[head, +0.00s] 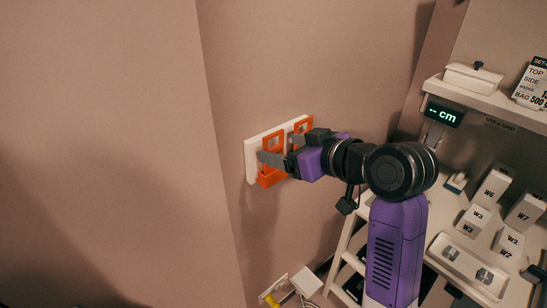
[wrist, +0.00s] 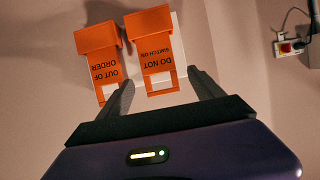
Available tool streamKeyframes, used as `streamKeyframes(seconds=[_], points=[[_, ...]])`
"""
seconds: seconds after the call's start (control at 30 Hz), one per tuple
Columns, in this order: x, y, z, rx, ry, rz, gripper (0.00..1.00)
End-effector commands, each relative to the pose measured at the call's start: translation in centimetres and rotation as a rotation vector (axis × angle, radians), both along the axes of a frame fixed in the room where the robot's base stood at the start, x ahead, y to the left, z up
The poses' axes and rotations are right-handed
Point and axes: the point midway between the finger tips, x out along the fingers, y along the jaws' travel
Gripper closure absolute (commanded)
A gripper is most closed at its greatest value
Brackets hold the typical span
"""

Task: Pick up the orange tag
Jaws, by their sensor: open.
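Two orange tags hang side by side on a white plate (head: 251,163) on the wall. In the wrist view one tag (wrist: 158,54) reads "DO NOT SWITCH ON" and the other tag (wrist: 103,65) reads "OUT OF ORDER", both upside down. Each has a white window at its lower end there. My gripper (wrist: 163,80) is open and empty. In the wrist view its fingers lie on either side of the "DO NOT SWITCH ON" tag, the left one overlapping the gap between tags. In the head view my gripper (head: 274,152) partly covers the tags; contact cannot be told.
A shelf (head: 480,100) with a lidded white box (head: 472,78) stands at the right, above a bench with several white weight blocks (head: 496,186). A wall socket (wrist: 289,46) with plugs shows in the wrist view. The wall left of the plate is bare.

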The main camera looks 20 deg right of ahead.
Motion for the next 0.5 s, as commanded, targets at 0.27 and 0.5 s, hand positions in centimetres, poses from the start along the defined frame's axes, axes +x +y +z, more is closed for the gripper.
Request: streamKeyframes(seconds=[0.27, 0.5], points=[[1.6, 0.5, -0.7, 0.0, -0.001, -0.001, 0.24], [1.6, 0.5, -0.7, 0.0, -0.001, -0.001, 0.41]])
